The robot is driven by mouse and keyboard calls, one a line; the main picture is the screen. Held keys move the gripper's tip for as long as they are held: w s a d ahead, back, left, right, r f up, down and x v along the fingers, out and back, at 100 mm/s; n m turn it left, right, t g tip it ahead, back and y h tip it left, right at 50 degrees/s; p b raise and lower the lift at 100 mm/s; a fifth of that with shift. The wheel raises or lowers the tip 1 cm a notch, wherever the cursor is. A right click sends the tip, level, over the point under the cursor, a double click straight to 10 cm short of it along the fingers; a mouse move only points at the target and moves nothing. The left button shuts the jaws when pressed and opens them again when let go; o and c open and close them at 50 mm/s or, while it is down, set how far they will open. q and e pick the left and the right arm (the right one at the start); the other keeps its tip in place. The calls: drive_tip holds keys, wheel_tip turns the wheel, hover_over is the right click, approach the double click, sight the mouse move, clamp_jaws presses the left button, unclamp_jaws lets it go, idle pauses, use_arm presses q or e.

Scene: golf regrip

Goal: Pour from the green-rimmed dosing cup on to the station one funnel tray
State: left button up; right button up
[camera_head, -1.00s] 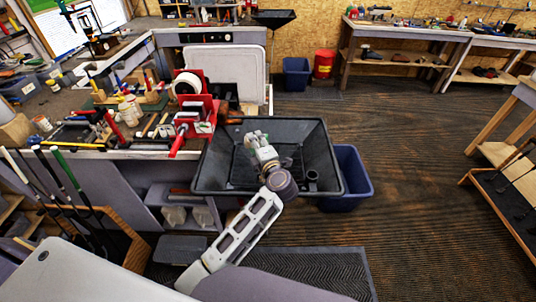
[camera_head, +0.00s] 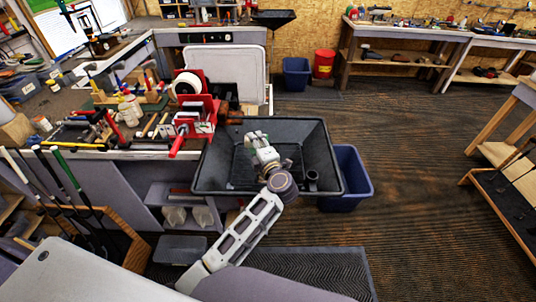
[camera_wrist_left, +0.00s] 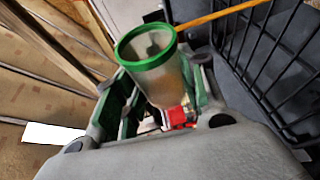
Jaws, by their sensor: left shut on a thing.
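My left gripper (camera_head: 258,143) is over the large black funnel tray (camera_head: 331,172), which stands at the right end of the near bench. In the left wrist view my left gripper (camera_wrist_left: 158,95) is shut on the green-rimmed dosing cup (camera_wrist_left: 147,50). The cup is clear, with a tan or amber content or tint inside, and its open mouth faces the camera. I cannot tell how far it is tilted or whether anything is coming out. A black wire rack (camera_wrist_left: 284,62) in the tray shows at the right of that view. My right gripper is out of view.
A red holder with a white roll (camera_head: 188,84) and several tools crowd the bench left of the tray. A blue bin (camera_head: 353,178) stands beside the tray on the right. A second black tray (camera_head: 273,17) is far back. The floor at right is open.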

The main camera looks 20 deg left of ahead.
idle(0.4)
use_arm(q)
drive_tip(key=shift+r+m, duration=0.1)
drive_tip(key=shift+m, duration=0.3)
idle(0.9)
idle(1.4)
